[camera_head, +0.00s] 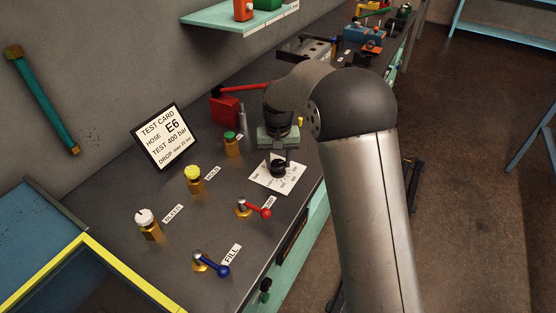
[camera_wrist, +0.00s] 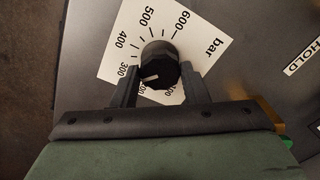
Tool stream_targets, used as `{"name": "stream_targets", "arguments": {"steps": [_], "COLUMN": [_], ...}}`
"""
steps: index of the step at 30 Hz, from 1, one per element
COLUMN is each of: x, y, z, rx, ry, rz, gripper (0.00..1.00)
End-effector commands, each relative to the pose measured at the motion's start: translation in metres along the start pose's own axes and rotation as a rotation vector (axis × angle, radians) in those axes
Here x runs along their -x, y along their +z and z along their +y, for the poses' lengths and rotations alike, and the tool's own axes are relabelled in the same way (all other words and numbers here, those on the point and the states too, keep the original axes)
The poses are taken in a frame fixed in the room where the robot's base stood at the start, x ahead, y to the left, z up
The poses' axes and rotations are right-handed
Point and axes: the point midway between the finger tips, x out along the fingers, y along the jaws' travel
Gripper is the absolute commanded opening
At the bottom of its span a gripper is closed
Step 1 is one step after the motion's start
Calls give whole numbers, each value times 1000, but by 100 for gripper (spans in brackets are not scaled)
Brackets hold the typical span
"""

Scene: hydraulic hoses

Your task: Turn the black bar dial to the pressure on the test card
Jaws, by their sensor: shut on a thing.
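The black bar dial (camera_wrist: 160,62) stands on a white scale plate (camera_wrist: 113,65) marked from 100s up to 600 bar. My gripper (camera_wrist: 160,76) is shut on the dial, one finger on each side of it. The white mark on the dial points left and slightly down, towards the 200–300 part of the scale; the exact value is hard to read. In the head view my gripper (camera_head: 278,153) comes down from above onto the dial (camera_head: 278,168). The test card (camera_head: 166,138) stands tilted on the bench and reads hose E6, test 400 bar.
A red-handled valve (camera_head: 254,208) and a blue-handled FILL valve (camera_head: 212,265) lie in front of the dial plate. White (camera_head: 148,222), yellow (camera_head: 194,178) and green (camera_head: 232,143) capped brass fittings stand to the left. A red box (camera_head: 225,112) is behind.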

Motion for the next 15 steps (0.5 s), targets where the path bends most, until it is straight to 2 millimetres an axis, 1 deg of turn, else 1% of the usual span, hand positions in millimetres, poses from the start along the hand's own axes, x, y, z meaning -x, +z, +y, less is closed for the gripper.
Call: {"name": "stream_targets", "arguments": {"steps": [15], "x": [2], "y": [-1], "z": [0], "rx": [-484], "ry": [-2], "rz": [5], "gripper": [18]}}
